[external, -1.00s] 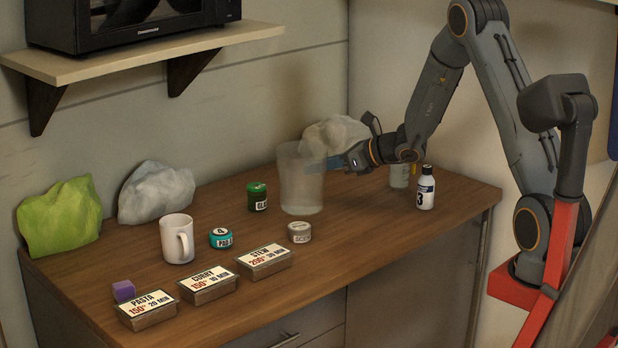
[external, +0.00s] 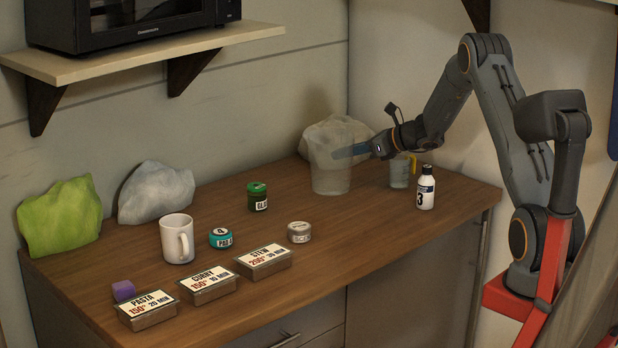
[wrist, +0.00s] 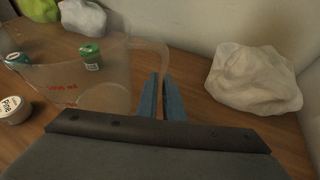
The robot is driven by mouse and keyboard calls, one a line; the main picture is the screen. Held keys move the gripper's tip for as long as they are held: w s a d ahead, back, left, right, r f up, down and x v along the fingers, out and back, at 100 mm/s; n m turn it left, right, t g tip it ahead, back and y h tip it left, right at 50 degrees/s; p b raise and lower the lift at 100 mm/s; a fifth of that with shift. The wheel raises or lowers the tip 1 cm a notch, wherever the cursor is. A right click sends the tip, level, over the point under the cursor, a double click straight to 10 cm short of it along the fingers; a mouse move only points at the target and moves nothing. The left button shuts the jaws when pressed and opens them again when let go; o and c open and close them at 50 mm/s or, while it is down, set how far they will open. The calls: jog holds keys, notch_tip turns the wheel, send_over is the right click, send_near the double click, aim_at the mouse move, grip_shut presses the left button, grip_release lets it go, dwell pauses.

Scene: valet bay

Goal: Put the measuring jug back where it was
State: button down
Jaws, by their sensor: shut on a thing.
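The measuring jug (external: 328,172) is large and clear, with red markings on its wall in the wrist view (wrist: 75,80). It is upright over the back right part of the counter. I cannot tell whether its base touches the wood. My gripper (external: 340,153) is to its right in the external view, with its blue fingers shut on the jug's handle. In the wrist view the fingers (wrist: 163,80) close around the handle's lower part, and my wrist hides the jug's near lower side.
A crumpled whitish bag (external: 350,132) lies close behind the jug. A smaller clear cup with a yellow handle (external: 399,174) and a white bottle (external: 426,190) stand to the right. A green jar (external: 257,197) and a grey tin (external: 299,232) stand to the left. The counter's right front is clear.

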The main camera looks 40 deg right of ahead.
jog(key=shift+f+p, duration=0.6)
jog(key=shift+f, duration=1.7)
jog(key=shift+f, duration=0.2)
jog(key=c, duration=1.9)
grip_release()
jog(key=shift+r, duration=0.1)
jog(key=shift+r, duration=0.1)
jog(key=b+v, duration=0.2)
jog(key=v, duration=0.5)
jog(key=shift+s+d, duration=0.1)
jog(key=shift+s, duration=0.2)
jog(key=shift+r, duration=0.1)
